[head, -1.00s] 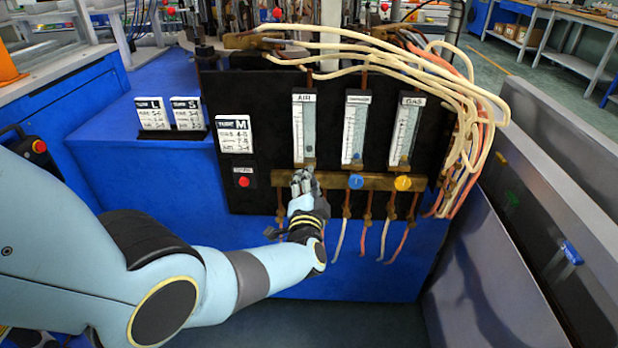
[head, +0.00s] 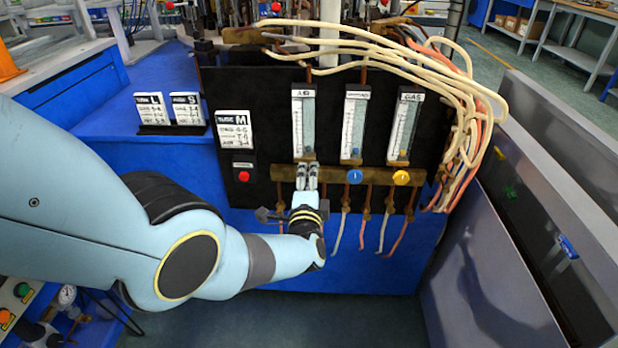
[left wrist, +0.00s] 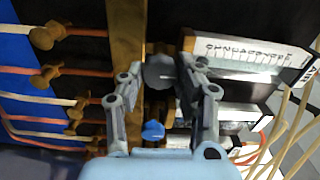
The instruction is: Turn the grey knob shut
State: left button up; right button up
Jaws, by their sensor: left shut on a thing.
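The grey knob (left wrist: 158,72) shows in the left wrist view on the brass bar, between the two fingers of my left gripper (left wrist: 160,75). In the head view my left gripper (head: 307,174) is at the left part of the brass bar (head: 331,176), below the AIR flow tube (head: 303,125), and its fingers hide the grey knob. The gripper is shut on the knob. My right gripper is in neither view.
A blue knob (head: 355,176) and a yellow knob (head: 401,177) sit to the right on the same bar. Thin hoses (head: 385,232) hang below it. A red button (head: 244,176) is on the black panel to the left. Grey panels (head: 500,260) stand at the right.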

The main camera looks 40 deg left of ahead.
pick_arm(q)
jog(key=o, duration=1.1)
jog(key=shift+o, duration=0.2)
jog(key=v, duration=1.2)
jog(key=shift+s, duration=0.1)
